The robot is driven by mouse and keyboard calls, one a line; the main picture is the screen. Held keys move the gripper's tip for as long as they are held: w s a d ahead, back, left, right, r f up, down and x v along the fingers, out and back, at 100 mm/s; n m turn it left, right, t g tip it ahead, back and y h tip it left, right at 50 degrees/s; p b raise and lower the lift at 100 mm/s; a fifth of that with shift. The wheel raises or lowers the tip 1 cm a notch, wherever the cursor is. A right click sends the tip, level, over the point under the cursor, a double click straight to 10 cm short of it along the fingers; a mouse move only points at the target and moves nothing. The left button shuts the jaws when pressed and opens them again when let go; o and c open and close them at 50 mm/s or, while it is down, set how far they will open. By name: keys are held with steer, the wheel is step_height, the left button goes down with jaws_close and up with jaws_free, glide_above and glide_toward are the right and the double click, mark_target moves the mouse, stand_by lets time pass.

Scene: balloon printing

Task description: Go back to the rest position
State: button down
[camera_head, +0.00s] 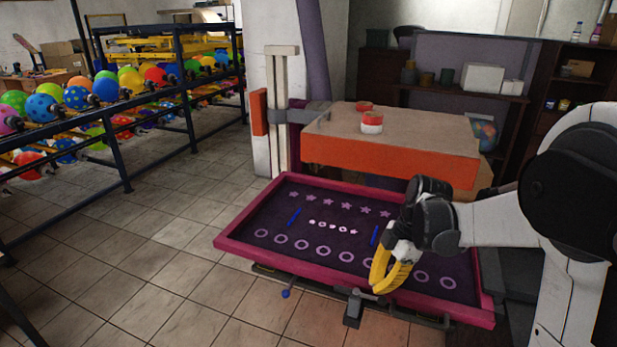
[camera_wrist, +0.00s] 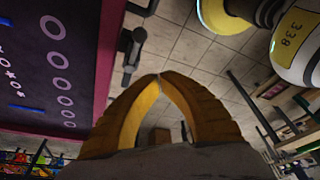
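My gripper (camera_head: 383,286) has yellow curved fingers that point down, over the front right part of the pink-framed printing screen in the head view. In the wrist view the fingertips of my gripper (camera_wrist: 160,77) meet, with a narrow empty gap between the curved fingers behind them. Nothing is held. The printing screen (camera_head: 233,241) has a dark purple surface with rows of pale rings and stars. Its pink edge and rings also show at the left of the wrist view (camera_wrist: 107,60). My arm hides part of the screen's right side.
An orange-sided press block (camera_head: 390,160) stands behind the screen, with a red and white container (camera_head: 372,123) on top. Dark racks (camera_head: 123,172) of colourful balloons line the left. Shelves (camera_head: 470,92) stand at the back right. The tiled floor (camera_head: 150,265) is clear between racks and screen.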

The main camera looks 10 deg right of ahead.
steer(key=s+a+r+m+t+h, duration=0.1)
steer(key=s+a+r+m+t, duration=0.1)
steer(key=s+r+m, duration=0.3)
steer(key=s+a+r+m+t+h, duration=0.2)
steer(key=s+r+m+t, duration=0.3)
steer(key=s+m, duration=0.5)
steer(key=shift+a+r+m, duration=0.15)
steer(key=shift+a+m, duration=0.35)
steer(key=shift+m, duration=1.4)
steer(key=shift+w, duration=0.1)
